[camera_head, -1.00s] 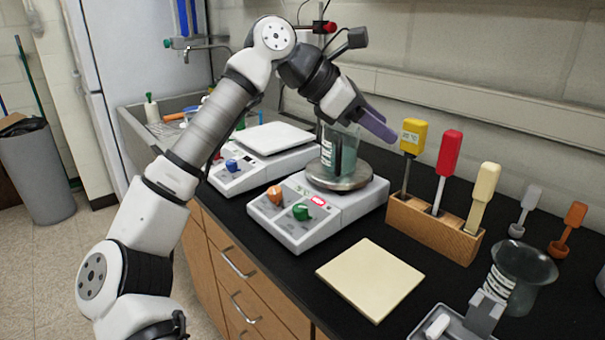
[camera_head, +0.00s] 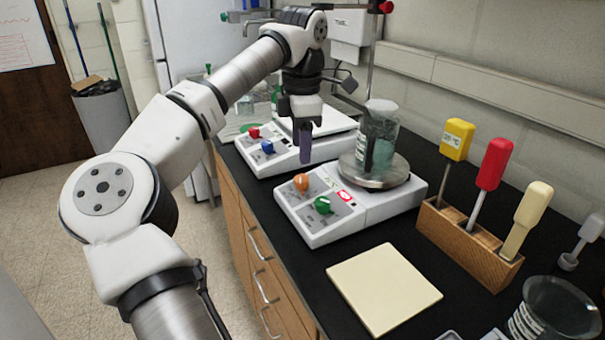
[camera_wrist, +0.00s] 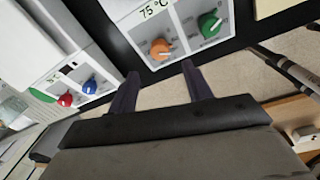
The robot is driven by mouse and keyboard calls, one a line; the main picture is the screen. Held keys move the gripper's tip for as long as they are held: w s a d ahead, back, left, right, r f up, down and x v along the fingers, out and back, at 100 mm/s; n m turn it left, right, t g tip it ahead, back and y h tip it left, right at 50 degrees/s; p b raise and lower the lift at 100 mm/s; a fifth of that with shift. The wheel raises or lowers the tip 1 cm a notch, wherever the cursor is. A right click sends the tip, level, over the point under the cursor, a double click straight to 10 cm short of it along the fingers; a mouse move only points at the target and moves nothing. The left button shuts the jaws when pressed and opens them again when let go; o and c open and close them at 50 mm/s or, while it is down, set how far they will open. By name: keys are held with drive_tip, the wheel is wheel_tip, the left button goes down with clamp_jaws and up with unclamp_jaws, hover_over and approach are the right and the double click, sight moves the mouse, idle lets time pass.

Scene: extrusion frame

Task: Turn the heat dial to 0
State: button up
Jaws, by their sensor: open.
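The near hot plate (camera_head: 350,222) has an orange dial (camera_head: 301,182) and a green dial (camera_head: 323,205) on its front panel. In the wrist view the orange dial (camera_wrist: 160,48) sits nearer the "75 °C" label and the green dial (camera_wrist: 210,24) is to its right. The dial labels are too small to read. My gripper (camera_head: 305,158) points down above the orange dial in the head view. In the wrist view my gripper (camera_wrist: 160,70) has its fingers apart and empty, with the orange dial showing just beyond the gap between their tips.
A beaker of greenish liquid (camera_head: 377,140) stands on the hot plate's round top. A second device (camera_head: 290,150) with red and blue dials is behind my gripper. A wooden block (camera_head: 465,243) holds several colored-handled tools. A cream pad (camera_head: 384,288) lies in front.

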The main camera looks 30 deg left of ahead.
sight(302, 177)
drive_tip(key=f, duration=0.8)
drive_tip(key=shift+w+a+p, duration=0.1)
drive_tip(key=shift+w+p, duration=0.1)
drive_tip(key=shift+p, duration=0.2)
drive_tip(key=c, duration=1)
